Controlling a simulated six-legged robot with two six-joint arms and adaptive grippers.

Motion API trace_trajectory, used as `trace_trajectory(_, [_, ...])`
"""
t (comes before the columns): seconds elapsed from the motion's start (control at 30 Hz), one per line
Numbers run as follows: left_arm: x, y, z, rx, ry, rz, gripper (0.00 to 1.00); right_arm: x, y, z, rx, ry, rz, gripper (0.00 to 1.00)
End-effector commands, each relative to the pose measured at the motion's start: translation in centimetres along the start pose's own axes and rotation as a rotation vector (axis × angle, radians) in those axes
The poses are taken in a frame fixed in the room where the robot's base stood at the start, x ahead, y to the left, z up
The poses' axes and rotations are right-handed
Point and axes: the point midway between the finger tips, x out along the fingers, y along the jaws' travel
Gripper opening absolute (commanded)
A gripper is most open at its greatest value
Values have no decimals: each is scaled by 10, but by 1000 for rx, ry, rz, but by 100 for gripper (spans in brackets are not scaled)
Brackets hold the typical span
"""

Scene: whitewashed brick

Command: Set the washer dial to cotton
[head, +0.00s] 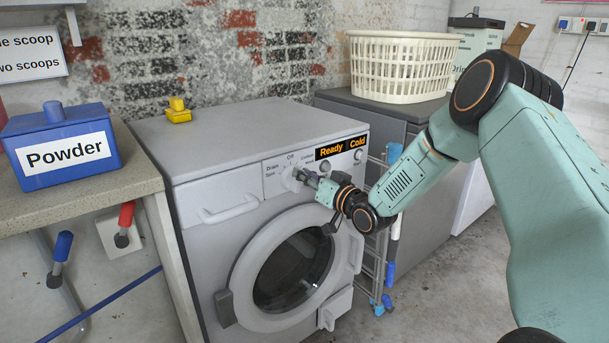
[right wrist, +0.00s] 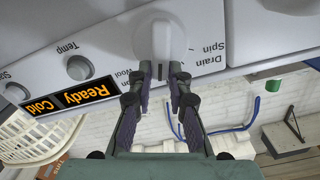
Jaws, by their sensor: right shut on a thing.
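The grey-white washer (head: 240,130) stands against the brick wall with its round door (head: 290,270) closed. Its large white program dial (head: 288,178) sits on the front panel, among small labels including Drain, Spin and Wool. My right gripper (head: 304,177) reaches in from the right and is shut on the dial's raised grip. In the right wrist view, upside down, the gripper (right wrist: 160,72) has its fingertips on either side of the dial's grip (right wrist: 161,42). The fingers hide some labels, and I cannot tell which setting the dial points to. My left gripper is out of view.
The display (head: 342,146) reads Ready and Cold. A smaller Temp knob (right wrist: 79,67) is beside the dial. A blue Powder box (head: 60,140) stands on the left counter. A cream basket (head: 400,65) sits on the grey unit at right. A drying rack (head: 382,270) stands beside the washer.

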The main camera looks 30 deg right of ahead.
Motion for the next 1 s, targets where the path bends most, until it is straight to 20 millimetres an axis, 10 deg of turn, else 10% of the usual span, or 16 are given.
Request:
trace_trajectory(0.9, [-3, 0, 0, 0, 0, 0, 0, 0, 5, 0, 194, 2, 1, 0])
trace_trajectory(0.93, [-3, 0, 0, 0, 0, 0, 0, 0, 5, 0, 194, 2, 1, 20])
trace_trajectory(1.0, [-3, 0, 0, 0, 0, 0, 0, 0, 5, 0, 194, 2, 1, 26])
